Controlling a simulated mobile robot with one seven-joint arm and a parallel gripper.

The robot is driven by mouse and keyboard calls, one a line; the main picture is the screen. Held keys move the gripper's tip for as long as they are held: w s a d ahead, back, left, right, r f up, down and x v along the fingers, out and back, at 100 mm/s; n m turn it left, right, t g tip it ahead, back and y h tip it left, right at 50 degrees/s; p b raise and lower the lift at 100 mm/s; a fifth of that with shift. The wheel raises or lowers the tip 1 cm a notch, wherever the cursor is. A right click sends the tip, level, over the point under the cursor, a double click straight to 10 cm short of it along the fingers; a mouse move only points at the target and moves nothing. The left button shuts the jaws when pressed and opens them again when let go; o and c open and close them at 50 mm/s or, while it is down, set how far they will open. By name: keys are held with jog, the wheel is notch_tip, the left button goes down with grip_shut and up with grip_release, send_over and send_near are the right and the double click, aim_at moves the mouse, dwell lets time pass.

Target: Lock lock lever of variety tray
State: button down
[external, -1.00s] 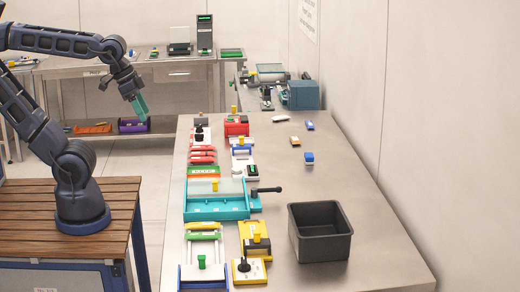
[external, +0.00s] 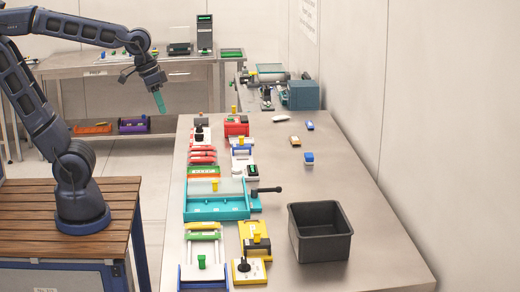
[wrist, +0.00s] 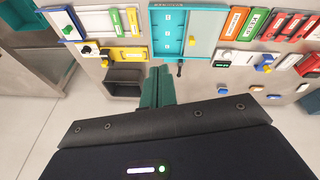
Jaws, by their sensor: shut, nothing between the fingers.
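A teal tray (external: 216,211) with a grey cover panel and a yellow knob lies on the steel table; it is the only tray I see with a long lever, so I take it as the variety tray. Its black lock lever (external: 267,190) sticks out from the tray's right side. In the wrist view the tray (wrist: 168,12) is at the top centre and the lever (wrist: 180,68) points down from its lower edge. My gripper (external: 160,109) is shut and empty, high above and left of the table's far part. Its teal fingers (wrist: 158,72) show in the wrist view, apart from the lever.
A black open bin (external: 320,231) stands right of the tray. A yellow block unit (external: 254,240) and a blue-framed fixture (external: 203,275) lie nearer the camera. Red and green pieces (external: 203,156) lie beyond the tray. The table's right side is mostly clear.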

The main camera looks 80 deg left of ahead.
jog(key=w+a+f+n+g+h, duration=0.1)
jog(key=w+a+f+n, duration=0.15)
jog(key=w, duration=0.45)
jog(key=w+a+f+n+g+h, duration=0.1)
jog(key=w+a+f+n, duration=0.15)
jog(key=w, duration=0.45)
jog(key=w+a+f+n+g, duration=0.1)
jog(key=w+a+n, duration=0.15)
jog(key=w, duration=0.35)
jog(key=w+a+f+n+h, duration=0.1)
jog(key=w+a+f+n, duration=0.3)
jog(key=w+f, duration=0.3)
jog(key=w+a+f+n+h, duration=0.1)
jog(key=w+a+f+n, duration=0.3)
jog(key=w+a+f, duration=0.3)
notch_tip(320, 180, down, 4)
jog(key=shift+w+a+r+g+h, duration=0.2)
jog(key=shift+w+g+h, duration=0.05)
jog(key=shift+g+h, duration=0.05)
jog(key=x, duration=0.9)
jog(key=shift+d+f, duration=0.25)
jog(key=shift+f, duration=0.1)
jog(key=d, duration=0.3)
jog(key=shift+r, duration=0.2)
jog(key=shift+d+r, duration=0.1)
jog(key=shift+d, duration=0.45)
